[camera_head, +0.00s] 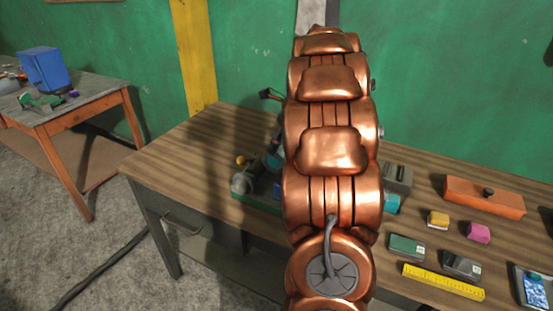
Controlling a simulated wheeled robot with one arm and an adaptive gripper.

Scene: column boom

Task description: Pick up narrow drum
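I cannot make out a narrow drum for sure. A small teal piece (391,203) shows on the wooden table just right of my copper arm, partly hidden by it, and its full shape cannot be told. My copper arm stands upright through the middle of the view and covers part of the table. My gripper is not visible.
The wooden table (190,150) holds a green-based device (247,184) left of my arm. To the right lie an orange block (484,196), yellow block (438,219), magenta block (478,232), green box (406,247) and yellow ruler (443,282). The table's left end is bare.

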